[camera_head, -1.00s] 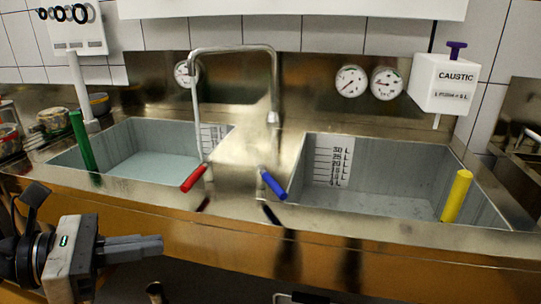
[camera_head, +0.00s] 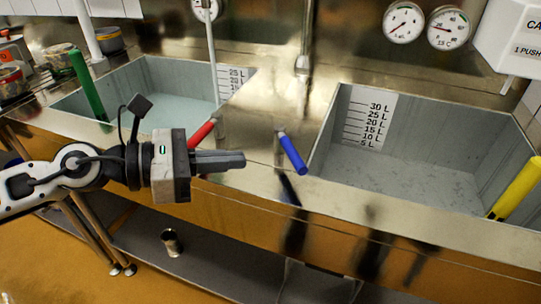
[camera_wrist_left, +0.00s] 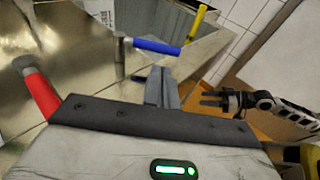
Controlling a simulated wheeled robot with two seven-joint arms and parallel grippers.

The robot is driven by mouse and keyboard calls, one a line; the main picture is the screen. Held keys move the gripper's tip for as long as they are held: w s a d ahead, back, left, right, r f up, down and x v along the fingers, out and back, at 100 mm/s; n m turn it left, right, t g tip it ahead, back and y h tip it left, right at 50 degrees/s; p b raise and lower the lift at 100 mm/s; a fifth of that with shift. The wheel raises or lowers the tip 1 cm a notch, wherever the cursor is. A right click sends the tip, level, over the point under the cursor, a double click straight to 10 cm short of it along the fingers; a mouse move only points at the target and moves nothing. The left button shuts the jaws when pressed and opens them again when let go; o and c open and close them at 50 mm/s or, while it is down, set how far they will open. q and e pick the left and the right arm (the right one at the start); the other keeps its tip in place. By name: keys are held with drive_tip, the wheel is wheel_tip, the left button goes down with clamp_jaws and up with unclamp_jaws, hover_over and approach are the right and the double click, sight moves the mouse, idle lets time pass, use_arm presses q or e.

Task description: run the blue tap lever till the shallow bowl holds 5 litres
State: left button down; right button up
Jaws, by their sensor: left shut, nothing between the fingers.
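The blue tap lever (camera_head: 292,153) juts from the sink front between two basins; it also shows in the left wrist view (camera_wrist_left: 157,46). My left gripper (camera_head: 242,160) is shut and empty, its fingertips left of the blue lever and apart from it. The right basin (camera_head: 490,140) has a scale (camera_head: 367,118) marked 5 to 30 L and shows a grey bottom with no clear water level. The left basin (camera_head: 150,75) holds pale liquid and has its own scale (camera_head: 233,82). I cannot tell which is the shallow bowl. My right gripper (camera_wrist_left: 215,100) appears open in the left wrist view.
The red lever (camera_head: 202,133) is close behind my left gripper. A spout (camera_head: 303,65) hangs above the divider. A green rod (camera_head: 88,85) and a yellow rod (camera_head: 515,188) stand in the basins. A small metal cup (camera_head: 171,242) is on the shelf below.

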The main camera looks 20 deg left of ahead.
sight(289, 156)
use_arm(q)
drive_tip(key=shift+w+d+r+p, duration=0.1)
drive_tip(key=shift+w+d+p, duration=0.35)
drive_tip(key=shift+w, duration=0.1)
drive_tip(key=shift+w+d+p, duration=0.4)
drive_tip(key=shift+d+p, duration=0.1)
drive_tip(key=shift+d, duration=0.15)
drive_tip(key=p+x, duration=0.2)
drive_tip(key=x, duration=0.1)
drive_tip(key=shift+w+d+f, duration=0.35)
drive_tip(key=shift+d+f, duration=0.15)
drive_tip(key=shift+d, duration=0.05)
use_arm(e)
drive_tip(key=shift+d+r+g, duration=0.3)
drive_tip(key=shift+r, duration=0.45)
drive_tip(key=shift+r, duration=0.1)
